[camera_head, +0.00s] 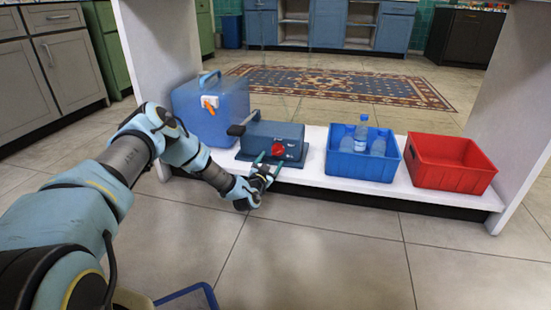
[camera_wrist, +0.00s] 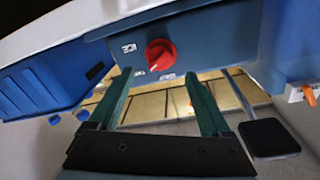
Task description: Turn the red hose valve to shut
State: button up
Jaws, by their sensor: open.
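The red valve knob (camera_head: 278,150) is on the front of a dark blue box (camera_head: 275,131) on the low white shelf. In the wrist view the knob (camera_wrist: 159,54) is round with a raised ridge, and small white labels (camera_wrist: 129,48) sit beside it. I cannot tell its setting. My gripper (camera_head: 271,158) is in front of the box at about knob height. In the wrist view its two green fingers (camera_wrist: 159,77) are wide apart and empty, pointing at the knob with it centred between them. I see no contact. No hose shows clearly.
A lighter blue container (camera_head: 202,122) with an orange handle (camera_head: 210,104) stands left of the box. A black-ended lever (camera_head: 236,130) sticks out at the box's left. A blue crate (camera_head: 340,165) with bottles and a red crate (camera_head: 450,178) stand right.

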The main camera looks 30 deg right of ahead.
aim_at(276, 152)
jog(key=b+x, duration=0.1)
jog(key=x, duration=0.3)
jog(key=shift+w+d+f+b, duration=0.15)
jog(key=shift+b, duration=0.25)
jog(key=shift+w+d, duration=0.5)
jog(key=shift+d, duration=0.05)
jog(key=shift+c, duration=0.2)
grip_shut()
